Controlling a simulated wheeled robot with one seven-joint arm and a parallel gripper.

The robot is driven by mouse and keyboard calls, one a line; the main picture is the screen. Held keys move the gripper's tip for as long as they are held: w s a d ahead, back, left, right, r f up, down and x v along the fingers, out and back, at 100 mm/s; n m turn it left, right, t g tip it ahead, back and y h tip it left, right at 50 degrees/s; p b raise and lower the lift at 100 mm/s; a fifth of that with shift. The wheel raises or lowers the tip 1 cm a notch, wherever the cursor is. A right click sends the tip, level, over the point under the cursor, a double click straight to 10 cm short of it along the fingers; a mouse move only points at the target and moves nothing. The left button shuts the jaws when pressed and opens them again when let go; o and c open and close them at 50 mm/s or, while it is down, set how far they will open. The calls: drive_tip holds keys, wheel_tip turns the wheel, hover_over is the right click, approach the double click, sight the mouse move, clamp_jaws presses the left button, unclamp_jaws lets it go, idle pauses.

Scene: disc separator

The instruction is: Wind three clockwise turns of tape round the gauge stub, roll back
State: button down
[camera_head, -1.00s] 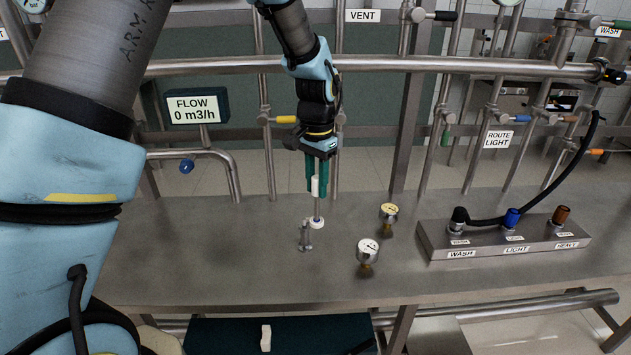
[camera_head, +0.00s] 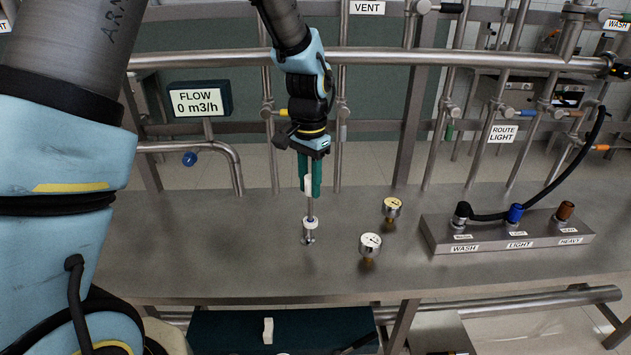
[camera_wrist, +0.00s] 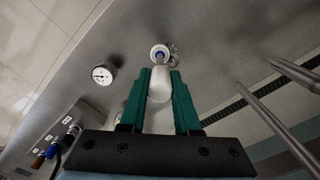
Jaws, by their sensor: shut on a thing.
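My gripper (camera_head: 309,190) points down over the steel bench, its green fingers shut on a white handle (camera_head: 307,184). A thin rod runs down from the handle to a small white tape roll (camera_head: 310,223). In the wrist view the handle (camera_wrist: 160,84) sits between the fingers, and the roll (camera_wrist: 159,53) shows a blue centre. The small metal gauge stub (camera_head: 308,239) stands at the roll, mostly behind or below it. In the wrist view part of the stub (camera_wrist: 174,59) shows beside the roll. I cannot tell whether they touch, or see any wound tape.
A white-faced gauge (camera_head: 370,244) and a yellow-faced gauge (camera_head: 391,208) stand on the bench (camera_head: 220,240) to the right. Farther right is a hose block (camera_head: 500,238) with a black hose. Pipes and a flow display (camera_head: 198,101) are behind. The bench left of the stub is clear.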

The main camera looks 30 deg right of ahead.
drive_tip(key=shift+a, duration=0.2)
drive_tip(key=shift+w+a, duration=0.5)
drive_tip(key=shift+a, duration=0.25)
drive_tip(key=shift+w, duration=0.15)
drive_tip(key=shift+w+a, duration=0.3)
drive_tip(key=shift+w, duration=0.5)
